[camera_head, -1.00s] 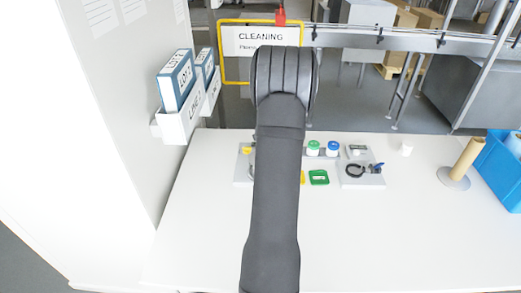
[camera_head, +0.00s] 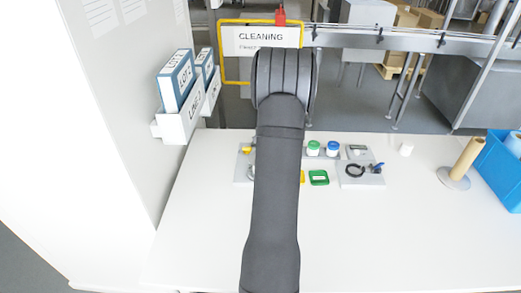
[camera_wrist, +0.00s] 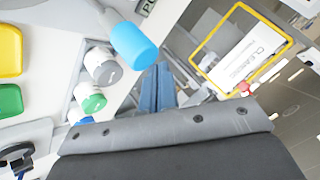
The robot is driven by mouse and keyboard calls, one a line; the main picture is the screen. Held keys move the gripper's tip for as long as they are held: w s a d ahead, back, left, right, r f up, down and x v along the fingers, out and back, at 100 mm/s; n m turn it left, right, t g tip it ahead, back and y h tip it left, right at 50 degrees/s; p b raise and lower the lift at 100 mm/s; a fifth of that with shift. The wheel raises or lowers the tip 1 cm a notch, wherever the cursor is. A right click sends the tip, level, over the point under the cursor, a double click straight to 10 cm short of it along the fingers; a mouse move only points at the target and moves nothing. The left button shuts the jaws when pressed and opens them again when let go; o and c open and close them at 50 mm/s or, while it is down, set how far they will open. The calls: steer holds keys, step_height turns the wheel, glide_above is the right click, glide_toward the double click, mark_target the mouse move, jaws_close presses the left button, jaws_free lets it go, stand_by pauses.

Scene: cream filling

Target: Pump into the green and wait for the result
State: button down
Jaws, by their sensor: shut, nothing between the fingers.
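In the head view a green-lidded jar (camera_head: 313,148) stands at the back of the table, and a green tray (camera_head: 319,178) lies in front of it. In the wrist view the green-lidded jar (camera_wrist: 90,98) is left of my gripper (camera_wrist: 158,70) and apart from it. The green tray (camera_wrist: 10,100) is at the left edge. My gripper's blue-grey fingers are together and empty. A blue-ended cylinder (camera_wrist: 134,45) with a pale shaft is up and left of the fingertips; whether it is a pump part is unclear. My arm hides the gripper in the head view.
A blue-lidded jar (camera_head: 333,148) stands beside the green one. A plate with a black ring (camera_head: 362,180) is to the right. A paper roll (camera_head: 466,158) and blue crate (camera_head: 500,168) stand far right. The table's front is clear.

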steer(key=shift+f, duration=1.1)
stand_by(0.7)
steer(key=shift+r, duration=1.6)
steer(key=shift+r, duration=3)
steer(key=shift+f, duration=3)
